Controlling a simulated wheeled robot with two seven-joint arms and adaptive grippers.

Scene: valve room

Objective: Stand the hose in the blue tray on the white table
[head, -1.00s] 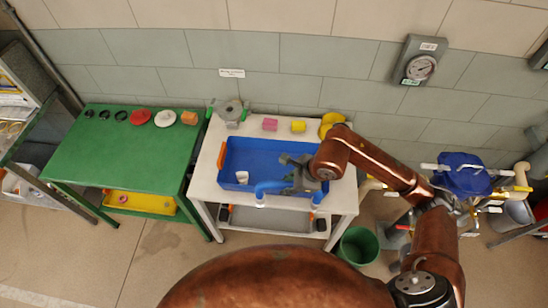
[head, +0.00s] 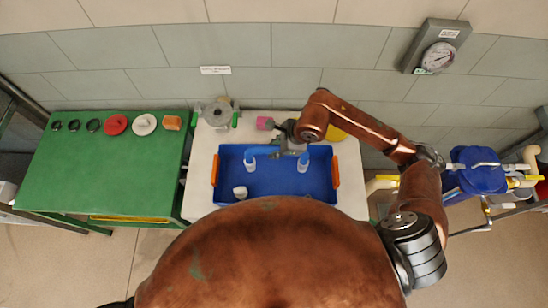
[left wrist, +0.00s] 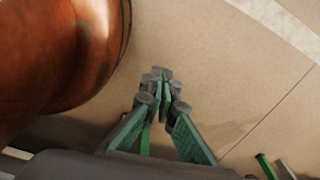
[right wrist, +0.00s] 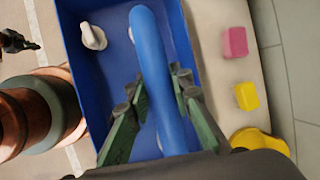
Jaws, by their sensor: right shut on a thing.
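The hose (head: 251,153) is a blue U-shaped tube with white ends, over the blue tray (head: 272,184) with both ends pointing down. I cannot tell whether the ends touch the tray floor. My right gripper (head: 289,135) reaches over the tray's far side and is shut on the hose; in the right wrist view its green-padded fingers (right wrist: 156,86) are on either side of the blue tube (right wrist: 151,45). The tray stands on the white table (head: 203,160). My left gripper (left wrist: 161,80) shows only in the left wrist view, shut and empty above the floor.
A small white item (head: 240,192) lies in the tray at its near left. Behind the tray are a grey fixture (head: 217,112), a pink block (right wrist: 234,42), a yellow block (right wrist: 246,96) and a rounded yellow thing (right wrist: 260,143). A green table (head: 100,170) stands left.

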